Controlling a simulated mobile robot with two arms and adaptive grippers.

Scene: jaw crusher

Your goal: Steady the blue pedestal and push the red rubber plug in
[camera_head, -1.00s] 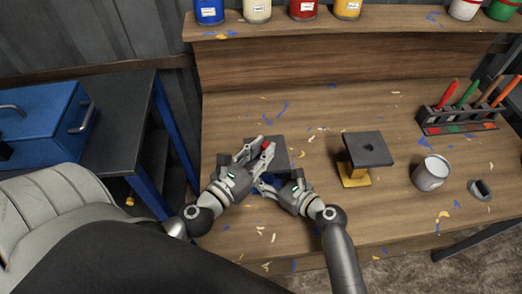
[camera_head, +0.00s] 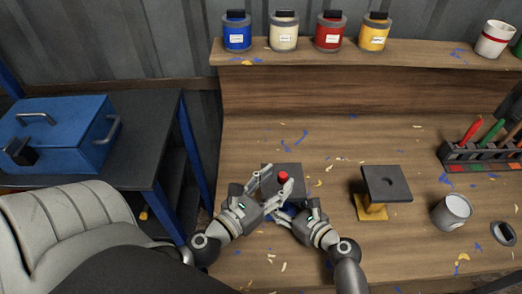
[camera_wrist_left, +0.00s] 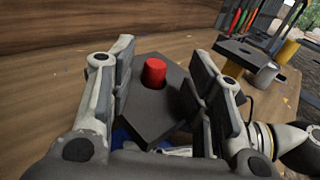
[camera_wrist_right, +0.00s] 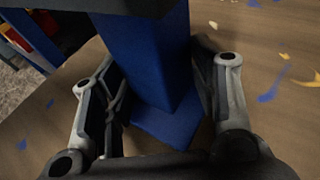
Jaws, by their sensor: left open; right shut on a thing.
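The blue pedestal (camera_wrist_right: 160,60) has a dark square top plate (camera_wrist_left: 155,112). In the head view, its plate (camera_head: 293,168) is partly covered by my grippers. The red rubber plug (camera_wrist_left: 154,72) stands upright on the plate, with much of its body showing above it; its lower end is hidden. My left gripper (camera_wrist_left: 158,70) is open over the plate, with one finger on each side of the plug and gaps visible. It also shows in the head view (camera_head: 277,185). My right gripper (camera_wrist_right: 155,65) is shut on the blue column below the plate.
A yellow pedestal with a dark holed top (camera_head: 387,183) stands to the right. Beyond it are a white can (camera_head: 452,212), a small dark object (camera_head: 503,233) and a tool rack (camera_head: 485,157). Paint cans (camera_head: 329,37) line the back shelf. A blue toolbox (camera_head: 62,130) sits left.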

